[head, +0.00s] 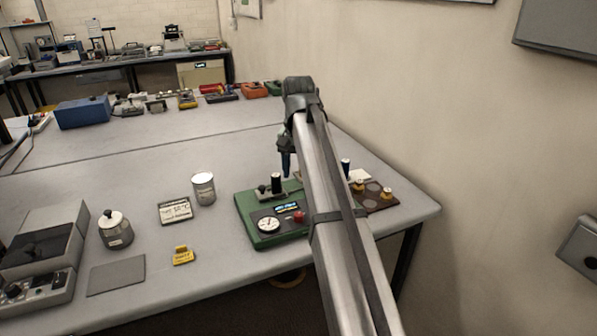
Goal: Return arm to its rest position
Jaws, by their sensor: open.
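My arm rises from the bottom of the head view and bends down at its far end. My gripper (286,168) points down behind the green device, partly hidden by my own arm. It is open, and I see nothing between its fingers. The green device (262,238) has a gauge, a small display, a red button and a black-knobbed fitting on top. A grey metal cylinder (204,188) stands upright on the table to the left of the device, apart from my gripper. A lidded metal jar (115,230) stands farther left.
A small sign (174,211) and a yellow tag (183,256) lie on the table (225,270). A brown board (380,202) with small knobbed pieces is right of my arm. A grey machine (42,250) stands at left. A wall runs along the right.

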